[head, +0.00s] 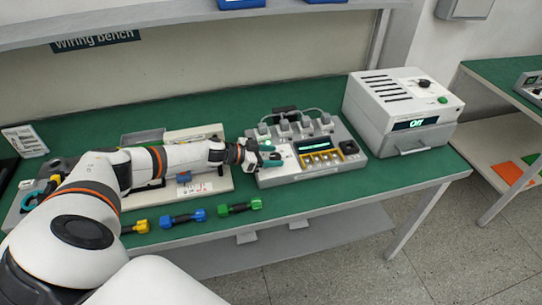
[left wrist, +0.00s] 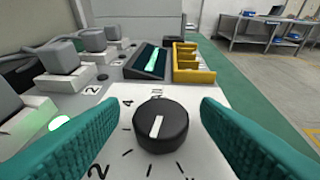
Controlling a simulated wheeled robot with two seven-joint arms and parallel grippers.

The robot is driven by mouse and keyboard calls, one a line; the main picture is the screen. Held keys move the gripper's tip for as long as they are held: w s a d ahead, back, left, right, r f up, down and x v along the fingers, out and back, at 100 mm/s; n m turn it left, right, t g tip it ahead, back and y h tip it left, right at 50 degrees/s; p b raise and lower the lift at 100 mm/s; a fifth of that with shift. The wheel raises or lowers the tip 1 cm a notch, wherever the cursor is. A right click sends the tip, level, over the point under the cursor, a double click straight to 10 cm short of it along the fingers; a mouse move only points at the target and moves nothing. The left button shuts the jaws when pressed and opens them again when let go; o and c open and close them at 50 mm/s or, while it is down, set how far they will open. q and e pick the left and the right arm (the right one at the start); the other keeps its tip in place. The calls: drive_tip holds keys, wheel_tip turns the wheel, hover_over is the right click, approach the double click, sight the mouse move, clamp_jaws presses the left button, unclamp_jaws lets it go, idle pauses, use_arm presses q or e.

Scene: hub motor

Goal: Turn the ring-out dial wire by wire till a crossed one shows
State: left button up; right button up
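The ring-out dial is a round black knob (left wrist: 161,125) with a white pointer line on a white numbered plate (left wrist: 120,140). The line points up and slightly right in the left wrist view, towards the top marking, which is hard to read. My left gripper (head: 262,158) is at the left front of the grey tester (head: 340,165). Its teal fingers (left wrist: 160,135) stand open on both sides of the knob, with gaps showing. The tester's lit display (left wrist: 153,62) is too small to read. A green lamp (left wrist: 58,123) glows left of the plate. My right gripper is out of view.
Grey clamp blocks (left wrist: 95,40) line the tester's back, and a yellow slotted holder (left wrist: 192,62) sits beside the display. A white machine (head: 405,110) stands to the right. Yellow, blue (head: 184,217) and green (head: 240,206) handled pieces lie along the bench's front edge.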

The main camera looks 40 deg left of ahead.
use_arm(q)
drive_tip(key=b+v, duration=0.1)
drive_tip(key=v, duration=1.1)
drive_tip(key=shift+f, duration=0.1)
idle(1.8)
